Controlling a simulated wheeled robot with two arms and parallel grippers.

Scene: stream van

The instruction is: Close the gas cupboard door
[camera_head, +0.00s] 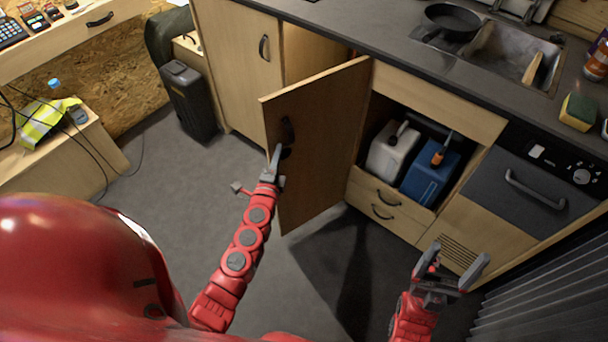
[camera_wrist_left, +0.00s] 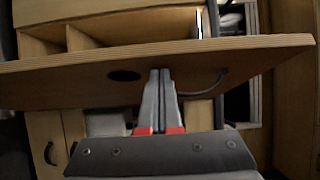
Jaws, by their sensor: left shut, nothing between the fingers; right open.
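The wooden cupboard door (camera_head: 325,140) stands open, swung out from the counter front. Its far edge meets the cabinet, and its free edge points towards me. A dark handle (camera_head: 287,132) shows near the free edge. My left gripper (camera_head: 275,158) is shut and empty, with its tips at the door's face just below the handle; I cannot tell whether they touch. In the left wrist view the shut fingers (camera_wrist_left: 160,75) overlap the door panel (camera_wrist_left: 70,85), near a dark oval spot.
Right of the door, an open compartment holds a white canister (camera_head: 393,150) and a blue canister (camera_head: 430,172) above drawers (camera_head: 385,208). A dark oven-like front (camera_head: 535,190) is further right. A black case (camera_head: 188,98) stands at left. The grey floor (camera_head: 190,190) left of the door is clear.

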